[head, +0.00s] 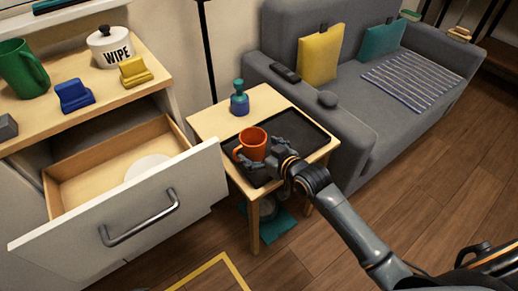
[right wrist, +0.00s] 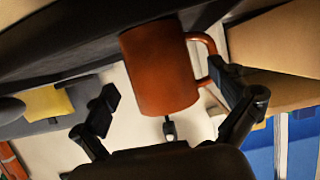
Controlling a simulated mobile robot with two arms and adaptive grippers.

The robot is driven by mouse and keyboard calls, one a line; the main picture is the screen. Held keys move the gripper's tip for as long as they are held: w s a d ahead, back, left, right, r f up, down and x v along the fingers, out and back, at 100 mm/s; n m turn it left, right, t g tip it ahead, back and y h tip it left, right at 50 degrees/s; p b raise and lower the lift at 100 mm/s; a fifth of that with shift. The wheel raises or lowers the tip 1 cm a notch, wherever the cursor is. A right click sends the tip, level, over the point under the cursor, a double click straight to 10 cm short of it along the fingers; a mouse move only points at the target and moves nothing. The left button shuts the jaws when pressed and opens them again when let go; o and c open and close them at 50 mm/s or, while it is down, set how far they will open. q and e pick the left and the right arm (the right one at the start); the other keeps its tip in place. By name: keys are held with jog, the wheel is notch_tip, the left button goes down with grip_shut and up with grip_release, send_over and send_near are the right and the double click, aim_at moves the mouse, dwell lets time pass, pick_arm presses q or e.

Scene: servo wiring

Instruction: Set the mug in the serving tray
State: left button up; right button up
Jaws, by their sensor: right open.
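An orange-red mug (head: 252,144) stands upright on the dark serving tray (head: 305,133), near its left side, on a small wooden table. My right gripper (head: 263,158) is at the mug's near side, its fingers spread. In the right wrist view the mug (right wrist: 160,70) lies between the two open fingers (right wrist: 170,92), with a gap on the left side; the right finger is close to the handle, and I cannot tell whether it touches. My left gripper is not in view.
A teal bottle (head: 239,98) stands behind the mug on the table (head: 213,119). An open drawer (head: 120,203) juts out at left, close to the table. A green mug (head: 22,70) sits on the cabinet. A grey sofa (head: 350,115) stands behind right.

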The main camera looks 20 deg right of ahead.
jog(key=shift+s+r, duration=0.1)
jog(key=shift+r, duration=0.1)
jog(key=p+v, duration=0.3)
jog(key=v, duration=0.9)
jog(key=s+d+f+m+g+h, duration=0.1)
jog(key=s+f+g, duration=0.15)
jog(key=f, duration=0.45)
jog(key=s+d+f+g+h, duration=0.1)
jog(key=s+f+g+h, duration=0.15)
jog(key=f, duration=0.55)
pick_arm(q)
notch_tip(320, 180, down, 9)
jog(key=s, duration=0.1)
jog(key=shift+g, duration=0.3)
pick_arm(e)
jog(key=s+a+f+g, duration=0.1)
jog(key=s+f+g, duration=0.4)
jog(key=s+f, duration=0.9)
jog(key=shift+s+a+m+h, duration=0.2)
jog(key=shift+s+m+h, duration=0.2)
jog(key=shift+s+h, duration=0.05)
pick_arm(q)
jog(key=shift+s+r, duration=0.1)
